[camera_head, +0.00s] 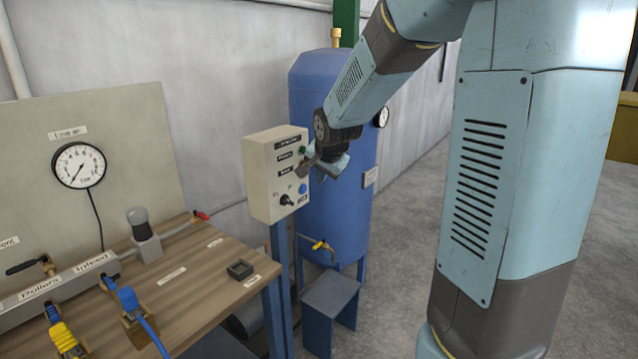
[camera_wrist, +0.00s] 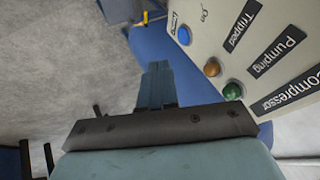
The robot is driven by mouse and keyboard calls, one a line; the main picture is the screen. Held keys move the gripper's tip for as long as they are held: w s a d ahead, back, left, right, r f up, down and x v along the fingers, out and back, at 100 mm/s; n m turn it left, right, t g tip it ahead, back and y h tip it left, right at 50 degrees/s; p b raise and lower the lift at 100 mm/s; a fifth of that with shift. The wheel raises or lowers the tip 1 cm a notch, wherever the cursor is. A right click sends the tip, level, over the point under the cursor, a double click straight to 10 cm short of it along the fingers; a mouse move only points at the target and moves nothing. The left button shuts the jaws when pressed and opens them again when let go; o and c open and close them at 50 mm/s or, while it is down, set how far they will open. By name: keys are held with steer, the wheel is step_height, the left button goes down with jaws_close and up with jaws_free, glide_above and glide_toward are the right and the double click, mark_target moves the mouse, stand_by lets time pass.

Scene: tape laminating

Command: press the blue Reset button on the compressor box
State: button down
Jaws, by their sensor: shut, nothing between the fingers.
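The compressor box (camera_head: 262,178) is a pale upright box on a blue post. Its blue button (camera_head: 303,188) is low on the front face, right of a black knob (camera_head: 287,199). My gripper (camera_head: 318,171) is in front of the box's right side, above the blue button in the picture. In the wrist view, my gripper (camera_wrist: 158,68) is shut and empty. There the blue button (camera_wrist: 184,35) shows beyond the fingertips and a little right, apart from them. A small label beside it is too blurred to read surely.
In the wrist view an orange lamp (camera_wrist: 212,68) and a green lamp (camera_wrist: 232,91) line up with the button, near my fingers. A blue tank (camera_head: 338,215) stands behind the box. A wooden bench (camera_head: 205,275) is at left. Open floor lies right of the tank.

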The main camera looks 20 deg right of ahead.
steer(key=shift+v, duration=0.8)
steer(key=s+r+n+g, duration=0.1)
steer(key=s+r+n, duration=0.2)
steer(key=s, duration=1.2)
steer(key=s+r+n, duration=0.3)
steer(key=s+n, duration=0.3)
steer(key=s, duration=0.8)
steer(key=shift+s+d+r+g, duration=0.15)
steer(key=shift+s+r+g, duration=0.05)
steer(key=shift+s+g, duration=0.2)
steer(key=c, duration=1.8)
jaws_free()
